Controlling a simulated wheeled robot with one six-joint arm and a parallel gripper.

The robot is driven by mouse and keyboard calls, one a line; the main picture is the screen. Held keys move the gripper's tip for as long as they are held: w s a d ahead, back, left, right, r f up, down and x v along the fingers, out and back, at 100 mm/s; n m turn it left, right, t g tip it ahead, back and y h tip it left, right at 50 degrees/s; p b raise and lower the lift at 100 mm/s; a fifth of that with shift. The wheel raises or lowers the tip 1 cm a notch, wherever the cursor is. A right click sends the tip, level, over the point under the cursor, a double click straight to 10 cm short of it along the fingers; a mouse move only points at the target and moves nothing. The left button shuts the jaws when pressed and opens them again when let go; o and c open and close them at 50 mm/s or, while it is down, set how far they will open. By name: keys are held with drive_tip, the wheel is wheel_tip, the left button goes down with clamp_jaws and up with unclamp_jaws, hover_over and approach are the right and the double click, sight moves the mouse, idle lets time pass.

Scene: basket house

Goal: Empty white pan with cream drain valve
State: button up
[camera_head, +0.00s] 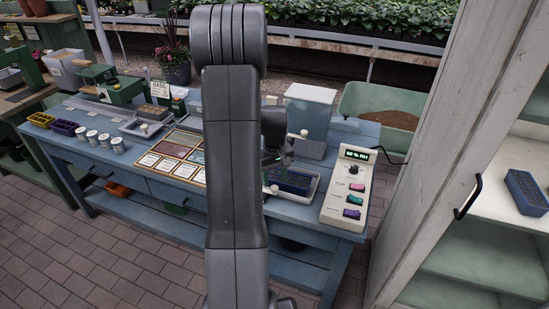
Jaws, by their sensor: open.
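The pan's left end is hidden by my arm. My gripper (283,161) is dark and small in the view, just above the pan's back left part. It is open, and its fingers are hard to make out.
A cream control box (346,190) with coloured switches stands right of the pan. Another shallow pale tray (146,128) with a cream knob lies left. A white cabinet (440,150) closes off the right.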

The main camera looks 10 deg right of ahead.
sight(274, 187)
wheel_tip(274, 187, up, 10)
drive_tip(key=shift+r+b, duration=0.2)
drive_tip(key=shift+b, duration=0.2)
wheel_tip(274, 187, down, 14)
drive_tip(key=shift+f+p, duration=0.1)
drive_tip(key=shift+p, duration=0.65)
drive_tip(key=shift+r, duration=0.2)
